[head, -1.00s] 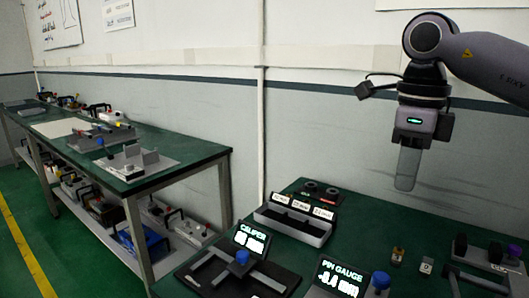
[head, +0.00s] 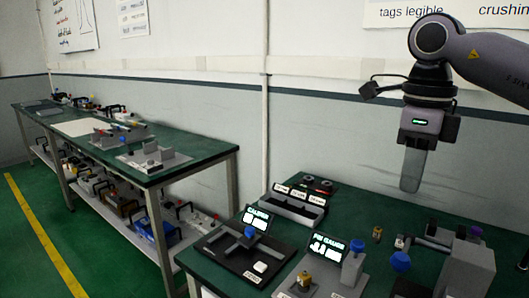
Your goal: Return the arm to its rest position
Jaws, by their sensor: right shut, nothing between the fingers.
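My right arm (head: 490,62) comes in from the upper right. Its gripper (head: 411,186) hangs pointing down in the air over the right workbench (head: 345,206), in front of the wall. The fingers are shut together with nothing between them, and they touch nothing that I can see. My left gripper is not in view.
Below stand a caliper station (head: 245,246), a pin gauge station (head: 326,270), a labelled tray (head: 298,205), small brass pieces (head: 377,233) and a grey block (head: 468,266). A long green bench (head: 190,145) with tools stands left. Air around the gripper is clear.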

